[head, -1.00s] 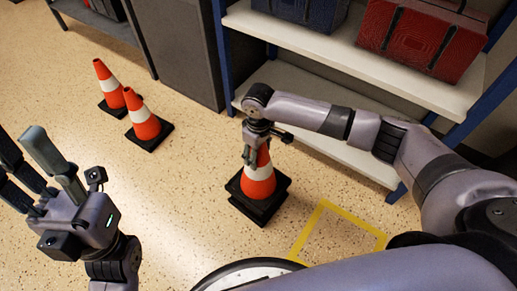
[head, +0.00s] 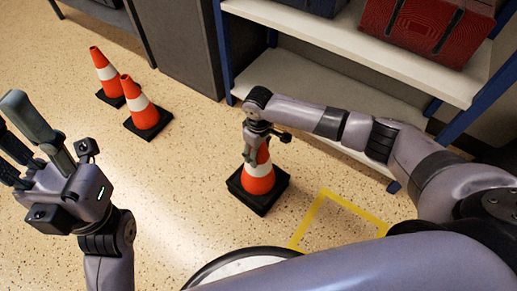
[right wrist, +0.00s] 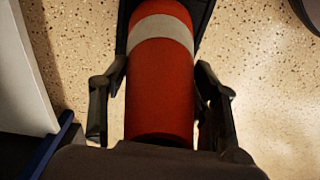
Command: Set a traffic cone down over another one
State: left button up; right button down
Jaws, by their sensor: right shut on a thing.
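My right gripper (head: 257,151) is shut on the top of an orange-and-white traffic cone (head: 260,184). The cone stands upright over a thick black square base (head: 241,189), where the two cones' bases look pressed together. The lower cone's body is hidden inside the upper one. In the right wrist view, the fingers (right wrist: 158,110) lie on both sides of the orange cone (right wrist: 160,85) with its white band. My left gripper (head: 38,140) is open and empty at the left, above the floor.
Two more cones (head: 107,77) (head: 146,112) stand on the floor at the upper left. A shelf unit (head: 300,82) with a red case (head: 428,30) is behind my right arm. A yellow floor marking (head: 318,214) lies right of the held cone. Floor between the cones is clear.

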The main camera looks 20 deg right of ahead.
jog(key=c, duration=0.9)
grip_release()
jog(key=o, duration=0.4)
jog(key=shift+f, duration=0.1)
notch_tip(320, 180, up, 12)
jog(key=shift+r, duration=0.1)
